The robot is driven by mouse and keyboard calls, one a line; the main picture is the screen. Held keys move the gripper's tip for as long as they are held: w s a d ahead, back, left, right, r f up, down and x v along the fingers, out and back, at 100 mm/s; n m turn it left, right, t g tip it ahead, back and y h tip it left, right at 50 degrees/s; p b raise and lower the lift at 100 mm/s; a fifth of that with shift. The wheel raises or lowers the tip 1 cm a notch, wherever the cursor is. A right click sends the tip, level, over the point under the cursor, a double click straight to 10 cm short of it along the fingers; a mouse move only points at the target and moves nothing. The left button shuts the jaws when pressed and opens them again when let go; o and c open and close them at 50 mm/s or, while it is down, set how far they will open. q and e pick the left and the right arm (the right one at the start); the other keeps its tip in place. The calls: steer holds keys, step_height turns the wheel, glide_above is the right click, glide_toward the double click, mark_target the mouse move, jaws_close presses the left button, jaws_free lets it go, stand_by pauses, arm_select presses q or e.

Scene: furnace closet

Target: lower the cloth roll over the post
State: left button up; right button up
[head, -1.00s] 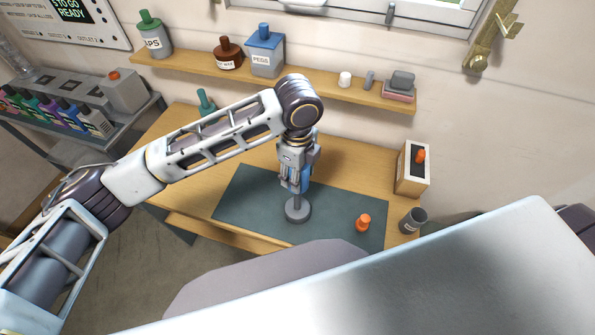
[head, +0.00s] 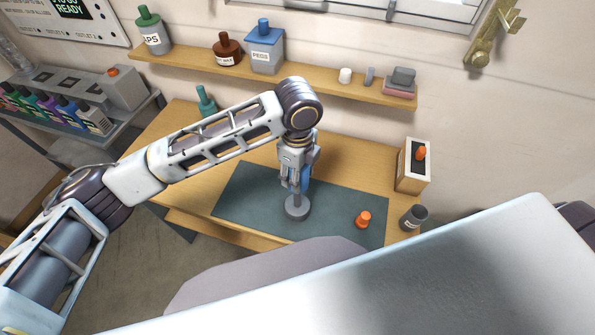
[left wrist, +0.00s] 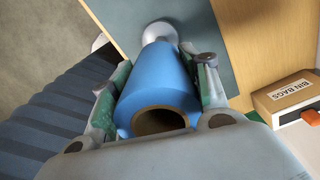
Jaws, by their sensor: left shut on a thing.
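The blue cloth roll (head: 306,181) is held upright over the green mat, partly hidden by the fingers. In the left wrist view the roll (left wrist: 158,82) sits between both fingers, its brown hollow core facing the camera. My left gripper (head: 297,184) is shut on it. The grey post (head: 297,209) has a round base on the mat, directly below the roll. In the left wrist view the round base (left wrist: 157,32) shows just past the roll's far end. The post's upper part is hidden, so I cannot tell how far the roll is around it. My right gripper is not in view.
An orange object (head: 363,219) stands on the green mat (head: 244,196), right of the post. A grey cup (head: 413,217) and a bin bags box (head: 413,166) are at the bench's right end. A shelf (head: 190,67) with bottles runs along the wall behind.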

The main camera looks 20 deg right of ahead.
arm_select(q)
steer(key=shift+f+b, duration=1.8)
steer(key=shift+f, duration=3.85)
stand_by(1.8)
steer(key=shift+r+p, duration=0.35)
